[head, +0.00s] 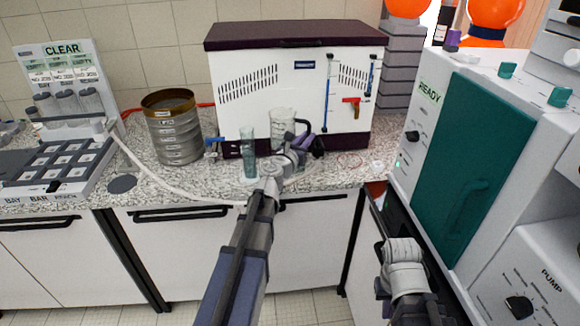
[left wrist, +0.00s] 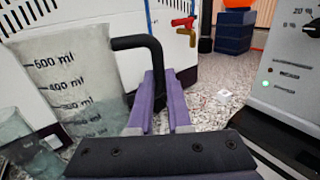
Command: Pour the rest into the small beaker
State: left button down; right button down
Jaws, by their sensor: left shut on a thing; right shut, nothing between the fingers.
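A large clear beaker (head: 283,121) with a black handle stands out in front of the white cabinet. In the left wrist view, the beaker (left wrist: 72,75) shows printed 500 ml and 400 ml marks and looks about upright. My left gripper (left wrist: 160,108) is shut on its black handle (left wrist: 152,52). In the head view, my left gripper (head: 303,150) partly hides the beaker's base. A narrow clear vessel (head: 248,150) stands to its left. A glass vessel (left wrist: 22,145) is cut off at the left wrist view's lower left; I cannot tell which it is. My right gripper's fingers are not visible.
A sieve stack (head: 173,130) stands left on the speckled counter (head: 130,190). The white cabinet (head: 290,85) stands behind the beaker. A machine with a teal door (head: 455,165) is at the right. A white hose (head: 150,178) crosses the counter. My right arm is low at the right.

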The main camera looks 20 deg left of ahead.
aim_at(299, 170)
jog(key=k+j+z, duration=0.2)
jog(key=j, duration=0.25)
jog(key=k+j+z, duration=0.15)
jog(key=j, duration=0.3)
jog(key=k+j+z, duration=0.2)
jog(key=j, duration=0.25)
jog(key=k+j+z, duration=0.15)
jog(key=k+j, duration=0.2)
jog(key=i, duration=0.5)
